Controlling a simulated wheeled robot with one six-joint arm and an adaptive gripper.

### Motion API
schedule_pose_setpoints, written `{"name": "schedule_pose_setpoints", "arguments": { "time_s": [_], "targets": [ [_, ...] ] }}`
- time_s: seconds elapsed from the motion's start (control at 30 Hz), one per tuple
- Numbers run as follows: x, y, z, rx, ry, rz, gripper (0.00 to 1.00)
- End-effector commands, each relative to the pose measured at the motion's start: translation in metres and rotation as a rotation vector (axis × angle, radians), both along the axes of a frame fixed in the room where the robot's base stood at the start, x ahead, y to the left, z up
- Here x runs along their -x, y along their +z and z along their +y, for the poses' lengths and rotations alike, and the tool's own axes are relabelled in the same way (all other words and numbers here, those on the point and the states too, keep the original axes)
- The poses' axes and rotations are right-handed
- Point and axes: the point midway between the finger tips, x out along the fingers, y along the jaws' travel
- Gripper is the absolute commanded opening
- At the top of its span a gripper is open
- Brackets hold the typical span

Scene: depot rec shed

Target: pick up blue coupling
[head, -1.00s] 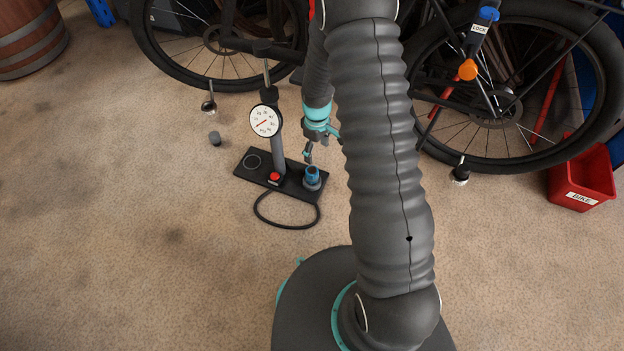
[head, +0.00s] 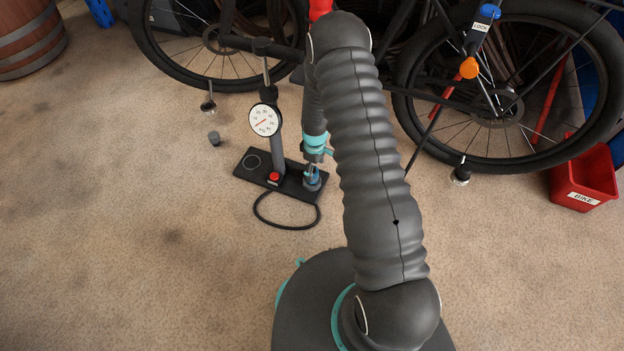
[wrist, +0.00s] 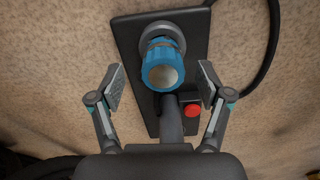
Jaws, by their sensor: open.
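The blue coupling (wrist: 162,66) is a ribbed blue ring with a pale round top, seated on a grey socket at one end of the black pump base (wrist: 195,38). In the head view the coupling (head: 311,184) is mostly covered by my gripper (head: 315,168), which is directly above it. In the wrist view my gripper (wrist: 160,88) is open, with one finger pad to each side of the coupling and a gap to both. The pads do not touch it.
The pump's upright tube (head: 278,150) with its round gauge (head: 264,120) and a red button (head: 274,177) stand left of the coupling. A black hose (head: 290,227) loops in front. Bike wheels (head: 505,115) stand behind; a red bin (head: 586,180) is at right. Front-left floor is clear.

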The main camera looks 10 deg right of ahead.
Motion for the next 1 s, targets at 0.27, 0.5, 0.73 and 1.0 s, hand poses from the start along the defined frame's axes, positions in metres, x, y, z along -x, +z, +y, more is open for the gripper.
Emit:
{"name": "schedule_pose_setpoints", "arguments": {
  "time_s": [0.27, 0.5, 0.73, 1.0],
  "targets": [
    [-0.002, -0.038, 0.008, 0.0, 0.0, 0.004, 0.78],
    [-0.003, -0.05, 0.008, 0.001, 0.0, 0.001, 0.78],
    [-0.003, -0.049, 0.008, 0.001, 0.0, 0.001, 0.6],
    [-0.003, -0.049, 0.008, 0.001, 0.0, 0.001, 0.13]
  ]
}}
